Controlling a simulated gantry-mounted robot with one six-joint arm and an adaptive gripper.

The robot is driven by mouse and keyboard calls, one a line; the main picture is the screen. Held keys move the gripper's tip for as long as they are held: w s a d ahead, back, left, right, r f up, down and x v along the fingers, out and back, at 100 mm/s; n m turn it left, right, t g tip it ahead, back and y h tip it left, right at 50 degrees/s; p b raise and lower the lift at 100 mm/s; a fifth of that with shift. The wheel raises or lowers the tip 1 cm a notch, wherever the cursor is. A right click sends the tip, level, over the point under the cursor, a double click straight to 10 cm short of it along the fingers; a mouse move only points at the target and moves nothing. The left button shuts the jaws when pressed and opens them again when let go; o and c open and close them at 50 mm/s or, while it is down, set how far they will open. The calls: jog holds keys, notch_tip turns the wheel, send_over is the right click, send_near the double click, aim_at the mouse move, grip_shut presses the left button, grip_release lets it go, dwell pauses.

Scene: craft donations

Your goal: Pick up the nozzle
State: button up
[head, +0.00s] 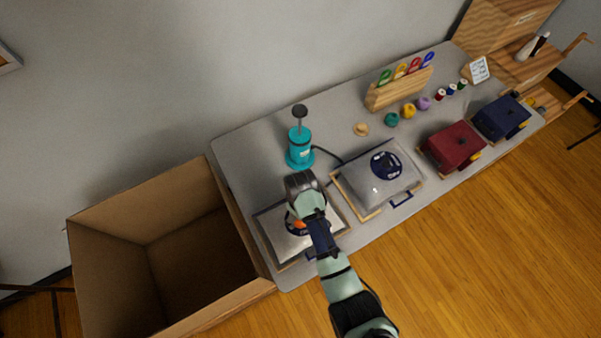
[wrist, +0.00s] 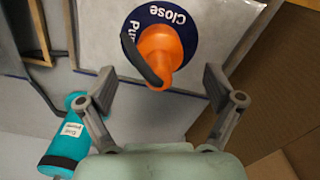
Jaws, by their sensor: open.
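The orange nozzle (wrist: 160,55) shows in the wrist view between my gripper's open fingers, touching neither. A dark hose or strap curves along its left side. It sits over a dark blue round label reading "Close" (wrist: 170,17) on a clear bag in a tray. In the head view only a bit of the nozzle's orange (head: 290,219) shows beside my gripper, which hides most of it. My gripper (wrist: 166,88) is open and empty, its fingers either side of the nozzle. In the head view my gripper (head: 301,183) is above the left framed tray (head: 275,262).
A teal pump (head: 299,150) stands behind my gripper on the grey table (head: 250,145). A second bagged tray (head: 375,178) lies to the right, then red (head: 452,146) and navy (head: 501,118) boxes. A large open cardboard box (head: 165,300) stands at the left.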

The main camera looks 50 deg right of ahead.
jog(key=f, duration=0.3)
jog(key=shift+w+d+f+b, duration=0.1)
jog(key=shift+w+f+b, duration=0.2)
jog(key=shift+b, duration=0.1)
jog(key=shift+f, duration=0.4)
jog(key=shift+c, duration=0.3)
jog(key=c, duration=1)
jog(key=shift+r, duration=0.1)
notch_tip(320, 180, up, 20)
jog(key=p, duration=0.7)
